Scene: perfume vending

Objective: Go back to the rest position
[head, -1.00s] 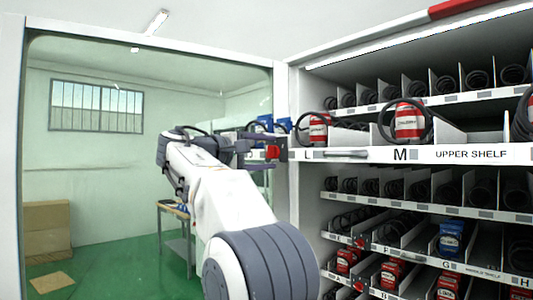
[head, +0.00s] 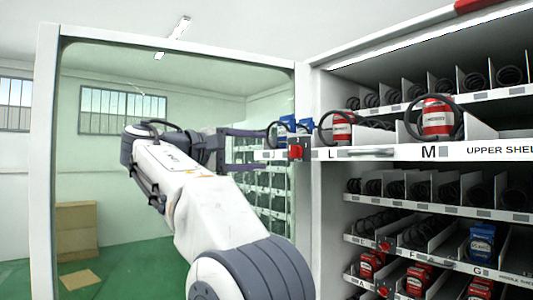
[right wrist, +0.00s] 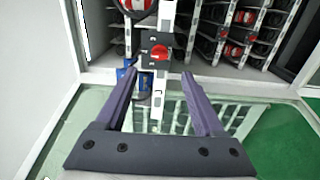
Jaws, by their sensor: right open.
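My right gripper (head: 248,150) is open and empty, at the end of my white arm in the middle of the head view. Its two purple fingers also show, apart, in the right wrist view (right wrist: 158,76). A red knob (head: 295,152) on the white upper shelf's left end is just right of the fingertips, apart from them. In the right wrist view the red knob (right wrist: 160,52) lies beyond the gap between the fingers. My left gripper is in neither view.
The vending cabinet (head: 327,220) fills the right side, with coils and red and blue products on several shelves. A red product (head: 437,118) stands by the letter M. A glass panel (head: 100,185) with a white frame spans the left, reflecting shelves. Cardboard boxes (head: 76,230) show beyond.

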